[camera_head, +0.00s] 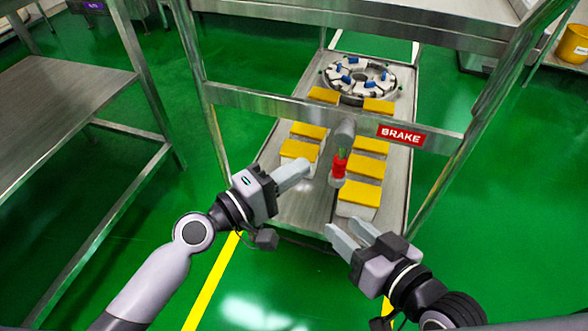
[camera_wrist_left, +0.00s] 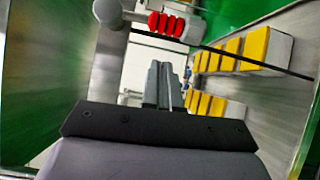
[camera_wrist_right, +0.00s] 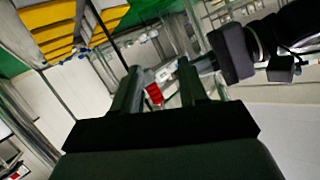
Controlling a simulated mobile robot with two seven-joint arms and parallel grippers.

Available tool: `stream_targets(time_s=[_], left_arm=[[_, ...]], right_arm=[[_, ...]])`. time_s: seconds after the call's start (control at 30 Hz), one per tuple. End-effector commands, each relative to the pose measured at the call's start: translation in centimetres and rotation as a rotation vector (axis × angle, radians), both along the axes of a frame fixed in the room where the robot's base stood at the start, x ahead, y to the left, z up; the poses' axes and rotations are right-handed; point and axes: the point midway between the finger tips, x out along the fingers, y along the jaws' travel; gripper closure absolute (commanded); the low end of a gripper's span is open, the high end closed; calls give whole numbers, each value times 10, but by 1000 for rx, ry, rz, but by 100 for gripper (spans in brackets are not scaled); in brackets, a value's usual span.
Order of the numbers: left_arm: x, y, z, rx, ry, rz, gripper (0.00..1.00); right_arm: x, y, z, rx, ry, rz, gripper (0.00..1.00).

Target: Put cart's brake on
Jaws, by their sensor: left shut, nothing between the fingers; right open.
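The cart's brake lever (camera_head: 339,166) has a red ribbed grip. It hangs down from a grey pivot (camera_head: 345,131) on the cart's crossbar, left of the red BRAKE sign (camera_head: 401,135). The lever's red part shows at the top of the left wrist view (camera_wrist_left: 167,24) and between the fingers in the right wrist view (camera_wrist_right: 153,94). My left gripper (camera_head: 304,167) is shut and empty, just left of the lever, with a small gap in the head view. My right gripper (camera_head: 346,228) is open and empty, below the lever in the picture, its fingers pointing up toward it.
The cart's lower shelf (camera_head: 292,208) holds several yellow-topped white blocks (camera_head: 359,194) and a round ring-shaped part (camera_head: 357,79). The cart's upper shelf (camera_head: 400,20) is above. A steel table (camera_head: 60,105) stands at left. Green floor between is clear.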

Motion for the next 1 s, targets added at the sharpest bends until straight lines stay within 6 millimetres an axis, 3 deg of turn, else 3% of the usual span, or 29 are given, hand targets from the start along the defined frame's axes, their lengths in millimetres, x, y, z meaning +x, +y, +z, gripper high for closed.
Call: stream_targets(time_s=[0.3, 0.5, 1.0], left_arm=[[-36, 50, -3, 4, 2, 2, 100], [-54, 72, -3, 2, 1, 1, 100], [-59, 80, 0, 0, 0, 0, 100]], right_arm=[[0, -2, -3, -14, -19, -5, 57], [0, -7, -4, -39, -45, -14, 57], [-2, -10, 1, -49, -64, -18, 57]])
